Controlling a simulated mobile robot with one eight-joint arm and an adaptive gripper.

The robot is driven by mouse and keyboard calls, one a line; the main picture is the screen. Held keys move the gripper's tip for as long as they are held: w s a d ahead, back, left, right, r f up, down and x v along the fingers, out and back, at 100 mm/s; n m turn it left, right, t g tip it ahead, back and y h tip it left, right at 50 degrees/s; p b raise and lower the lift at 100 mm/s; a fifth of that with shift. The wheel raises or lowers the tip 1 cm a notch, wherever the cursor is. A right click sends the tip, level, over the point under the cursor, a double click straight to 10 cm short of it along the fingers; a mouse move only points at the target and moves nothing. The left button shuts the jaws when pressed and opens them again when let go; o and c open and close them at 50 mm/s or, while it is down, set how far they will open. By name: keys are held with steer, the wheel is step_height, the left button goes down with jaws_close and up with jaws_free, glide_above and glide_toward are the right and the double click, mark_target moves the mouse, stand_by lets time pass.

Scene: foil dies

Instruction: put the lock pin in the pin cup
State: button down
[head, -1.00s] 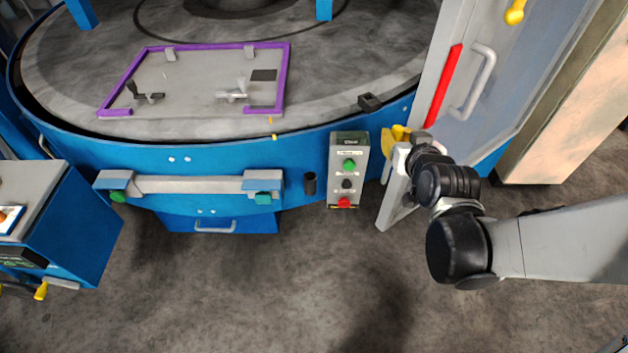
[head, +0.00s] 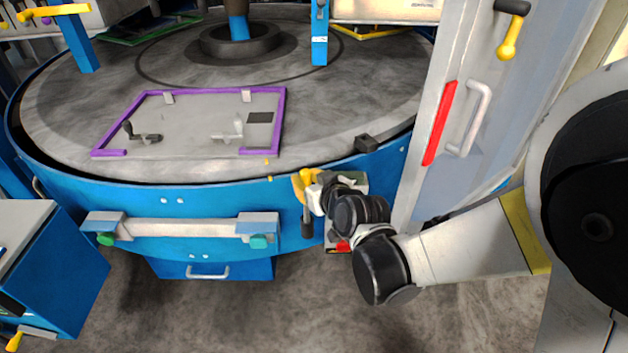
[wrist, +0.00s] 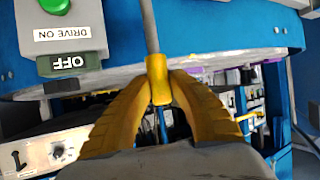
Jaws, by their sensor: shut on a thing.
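My gripper (head: 304,187) has yellow fingers, which in the wrist view (wrist: 158,88) are shut on the lock pin. The pin has a yellow end (wrist: 157,68) between the fingertips and a thin grey rod (wrist: 151,24) that runs up out of the wrist picture. The pin cup (head: 307,229) looks like a small dark cylinder on the blue front of the round table. I cannot tell whether the pin touches the cup.
A control box with a red button (head: 343,247) is mostly behind my wrist; its green button (wrist: 84,5) shows in the wrist view. An open grey door (head: 440,75) with a handle stands right. A purple-framed plate (head: 185,115) lies on the table. Grey floor in front is clear.

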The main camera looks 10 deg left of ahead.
steer(key=shift+f+b, duration=0.7)
steer(key=shift+f, duration=1.05)
steer(key=shift+f, duration=0.15)
steer(key=c, duration=1.3)
jaws_free()
